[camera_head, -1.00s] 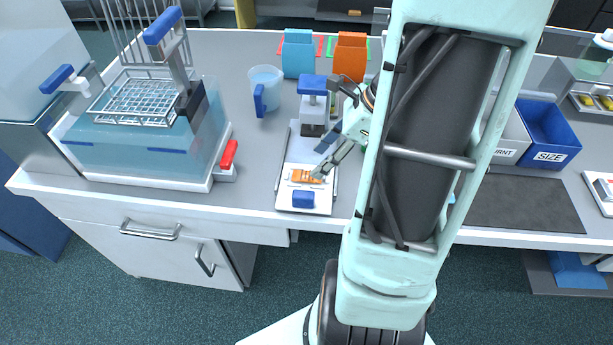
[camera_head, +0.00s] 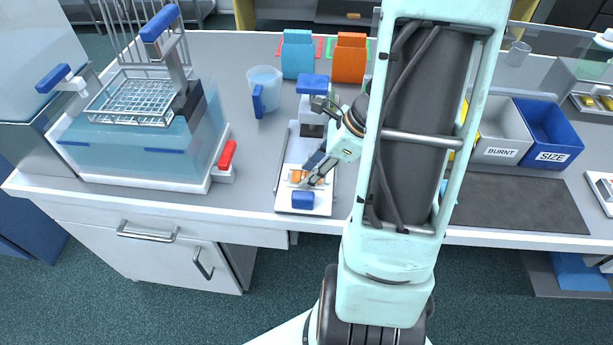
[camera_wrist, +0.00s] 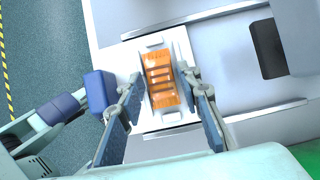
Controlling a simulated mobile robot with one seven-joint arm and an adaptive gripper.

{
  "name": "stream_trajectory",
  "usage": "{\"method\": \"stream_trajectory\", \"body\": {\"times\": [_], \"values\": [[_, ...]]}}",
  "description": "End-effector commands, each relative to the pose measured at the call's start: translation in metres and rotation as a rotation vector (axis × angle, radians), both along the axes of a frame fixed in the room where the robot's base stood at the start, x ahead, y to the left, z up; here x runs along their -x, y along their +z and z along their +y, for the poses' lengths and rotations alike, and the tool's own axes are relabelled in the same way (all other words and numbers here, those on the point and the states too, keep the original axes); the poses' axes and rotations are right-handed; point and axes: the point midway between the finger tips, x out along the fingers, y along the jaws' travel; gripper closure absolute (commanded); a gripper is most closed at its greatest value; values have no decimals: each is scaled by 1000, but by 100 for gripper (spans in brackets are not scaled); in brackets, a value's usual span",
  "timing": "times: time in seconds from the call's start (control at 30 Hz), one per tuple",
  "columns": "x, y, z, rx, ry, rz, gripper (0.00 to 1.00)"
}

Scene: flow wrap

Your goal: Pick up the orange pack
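The orange pack (camera_head: 296,175) lies on the white plate of a small bench device (camera_head: 284,190). In the wrist view the pack (camera_wrist: 160,78) shows dark and pale bands across its middle. My gripper (camera_head: 312,173) is low over the plate, its fingers partly covering the pack in the head view. In the wrist view my gripper (camera_wrist: 162,88) is open, with one finger on each side of the pack. Gaps seem to remain beside the pack; whether a fingertip touches it is hard to tell.
A blue block (camera_head: 302,200) sits at the device's front end, close to my gripper. The device's blue-topped post (camera_head: 312,86) stands behind. A blue-handled jug (camera_head: 265,90) and a water bath (camera_head: 140,150) are to the left. Grey (camera_head: 500,130) and blue bins (camera_head: 548,135) stand right.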

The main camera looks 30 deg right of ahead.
Motion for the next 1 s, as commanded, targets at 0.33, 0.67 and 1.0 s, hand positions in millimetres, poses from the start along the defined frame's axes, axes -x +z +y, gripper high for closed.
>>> {"method": "stream_trajectory", "body": {"times": [0.33,0.67,1.0], "values": [[0,0,0,0,0,-1,92],[-1,5,-1,0,1,0,92],[-3,29,-7,0,5,-1,92]]}}
